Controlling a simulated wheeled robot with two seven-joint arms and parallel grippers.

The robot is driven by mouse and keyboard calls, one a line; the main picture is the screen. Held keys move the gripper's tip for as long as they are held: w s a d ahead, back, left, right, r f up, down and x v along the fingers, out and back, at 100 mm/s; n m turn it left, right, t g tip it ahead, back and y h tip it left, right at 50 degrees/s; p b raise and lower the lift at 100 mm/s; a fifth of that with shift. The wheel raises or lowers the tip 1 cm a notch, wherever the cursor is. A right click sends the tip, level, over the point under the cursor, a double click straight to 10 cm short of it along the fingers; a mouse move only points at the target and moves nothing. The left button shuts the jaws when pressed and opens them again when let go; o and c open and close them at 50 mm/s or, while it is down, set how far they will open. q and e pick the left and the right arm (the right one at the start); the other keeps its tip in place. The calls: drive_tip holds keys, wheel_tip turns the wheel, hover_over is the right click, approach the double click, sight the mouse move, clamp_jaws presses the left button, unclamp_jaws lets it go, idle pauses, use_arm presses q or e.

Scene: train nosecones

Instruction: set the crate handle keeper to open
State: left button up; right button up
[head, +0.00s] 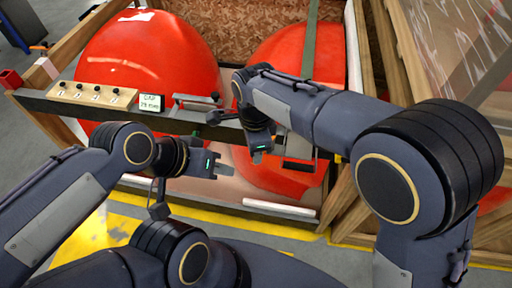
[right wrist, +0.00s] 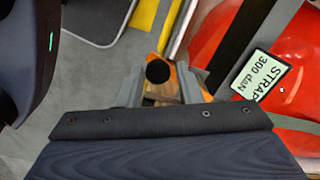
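In the head view, a metal handle (head: 197,100) with a dark knobbed end sits on the dark front rail of the crate (head: 165,119). I cannot tell for sure which part is the keeper. My right gripper (head: 261,155) points down in front of the right red nosecone. In the right wrist view its two grey fingers (right wrist: 162,88) are apart, with a round black knob (right wrist: 158,72) on an orange-brown piece showing between them. I cannot tell if they touch it. My left gripper (head: 222,168) is in front of the rail, left of my right one; its finger gap is unclear.
Two red nosecones (head: 150,65) lie in the wooden crate. A numbered knob panel (head: 93,95) and a small sign (head: 151,102) are on the rail. A green strap (head: 310,40) crosses the right cone. A strap label (right wrist: 262,75) shows in the right wrist view. Yellow lines mark the floor.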

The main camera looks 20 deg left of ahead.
drive_tip(key=shift+o, duration=1.4)
wheel_tip(320, 180, up, 8)
drive_tip(key=shift+f+b, duration=0.15)
drive_tip(key=shift+b, duration=0.2)
